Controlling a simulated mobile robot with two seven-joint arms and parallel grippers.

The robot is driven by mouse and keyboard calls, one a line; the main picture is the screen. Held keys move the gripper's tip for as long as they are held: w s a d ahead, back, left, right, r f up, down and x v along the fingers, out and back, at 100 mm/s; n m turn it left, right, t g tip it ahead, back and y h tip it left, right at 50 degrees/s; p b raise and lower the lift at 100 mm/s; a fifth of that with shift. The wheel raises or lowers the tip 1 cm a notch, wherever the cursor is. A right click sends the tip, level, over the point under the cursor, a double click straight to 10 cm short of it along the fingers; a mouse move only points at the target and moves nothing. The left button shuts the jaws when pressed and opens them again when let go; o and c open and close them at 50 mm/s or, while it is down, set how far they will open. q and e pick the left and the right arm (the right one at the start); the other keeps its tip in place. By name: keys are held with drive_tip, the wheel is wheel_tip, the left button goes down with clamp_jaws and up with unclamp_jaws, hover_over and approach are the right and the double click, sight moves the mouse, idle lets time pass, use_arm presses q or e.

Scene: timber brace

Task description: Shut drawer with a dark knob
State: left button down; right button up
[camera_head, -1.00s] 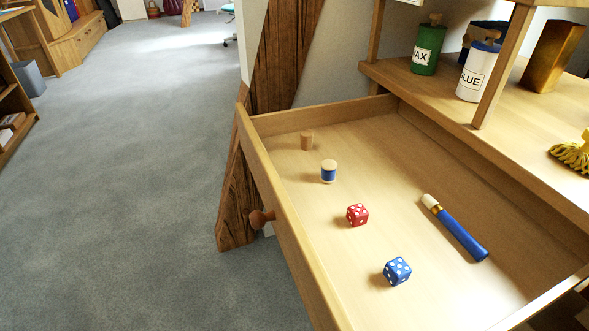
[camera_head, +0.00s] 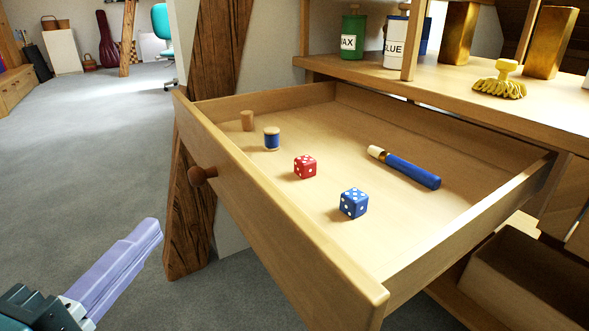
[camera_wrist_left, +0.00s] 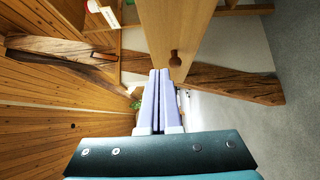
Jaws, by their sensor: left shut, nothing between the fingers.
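The wooden drawer (camera_head: 255,192) is pulled well out of its cabinet. A dark brown round knob (camera_head: 200,174) sits on its front panel. The knob also shows in the left wrist view (camera_wrist_left: 175,59), just beyond and slightly right of the fingertips. My left gripper (camera_head: 152,230) is at the lower left of the head view, in front of the drawer and apart from it. Its pale lilac fingers are together and empty, as the left wrist view (camera_wrist_left: 158,72) shows. My right gripper is not in view.
The drawer holds a wooden peg (camera_head: 247,120), a thread spool (camera_head: 271,138), a red die (camera_head: 305,167), a blue die (camera_head: 353,203) and a blue tube (camera_head: 405,168). A dark timber brace (camera_head: 188,215) stands behind the drawer's front. Grey carpet (camera_head: 90,170) to the left is clear.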

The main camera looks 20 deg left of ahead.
use_arm(q)
approach(230, 173)
drive_tip(key=w+a, duration=0.3)
drive_tip(key=shift+w+d+r+b, duration=0.1)
drive_tip(key=shift+w+d+b, duration=0.25)
drive_tip(key=shift+w+d, duration=1)
drive_tip(key=shift+a, duration=0.15)
drive_tip(key=shift+w, duration=0.1)
